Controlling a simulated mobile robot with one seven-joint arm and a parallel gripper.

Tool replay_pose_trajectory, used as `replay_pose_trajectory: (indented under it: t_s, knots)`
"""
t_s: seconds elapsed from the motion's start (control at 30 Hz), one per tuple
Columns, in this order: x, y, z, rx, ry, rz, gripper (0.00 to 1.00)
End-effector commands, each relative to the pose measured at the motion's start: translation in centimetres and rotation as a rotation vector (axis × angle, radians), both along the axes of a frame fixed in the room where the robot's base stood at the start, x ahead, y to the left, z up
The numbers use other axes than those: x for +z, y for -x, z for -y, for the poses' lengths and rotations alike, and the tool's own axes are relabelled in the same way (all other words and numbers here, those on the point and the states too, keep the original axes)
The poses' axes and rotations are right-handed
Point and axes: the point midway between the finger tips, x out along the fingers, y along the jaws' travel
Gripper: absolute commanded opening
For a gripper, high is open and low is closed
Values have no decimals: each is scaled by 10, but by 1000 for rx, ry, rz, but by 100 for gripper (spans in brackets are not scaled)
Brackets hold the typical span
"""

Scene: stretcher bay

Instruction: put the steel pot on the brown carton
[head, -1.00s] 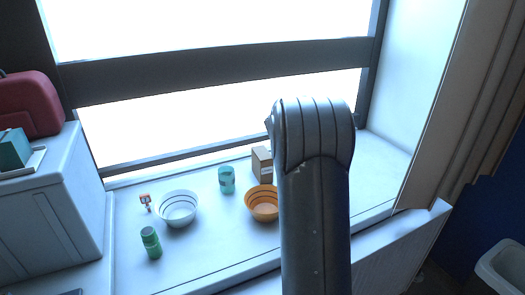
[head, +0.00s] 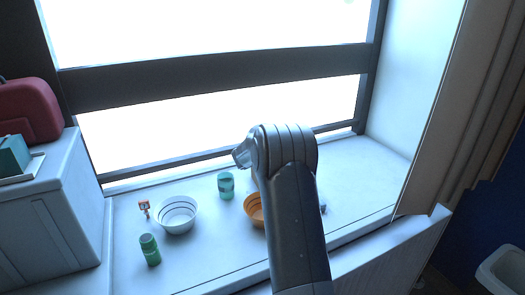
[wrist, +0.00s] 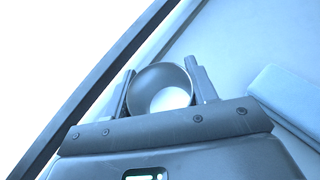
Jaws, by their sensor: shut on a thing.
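The steel pot (wrist: 163,88) shows in the wrist view as a round, open-topped grey vessel between the two fingers of my gripper (wrist: 160,78). My gripper is shut on it. In the head view my arm stands in front of the sill, and I cannot make out the fingers or the pot clearly there. I cannot tell how far the pot is from the carton.
A small blue thing (head: 323,208) shows right of my arm.

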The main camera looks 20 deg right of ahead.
Motion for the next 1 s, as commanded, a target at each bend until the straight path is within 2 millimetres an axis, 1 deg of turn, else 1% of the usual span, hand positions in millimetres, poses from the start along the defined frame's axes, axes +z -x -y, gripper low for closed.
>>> replay_pose_trajectory:
  t_s: [0.2,0.33,0.37,0.6,0.8,0.9,1.0]
  knots:
    - [1,0,0,0,0,1,29]
    - [-3,0,0,0,1,1,29]
    - [-2,0,0,0,0,1,54]
    - [-2,0,1,0,0,1,74]
    - [-2,0,1,0,0,1,74]
    - [2,0,1,-1,0,3,74]
    - [6,6,-6,0,1,3,74]
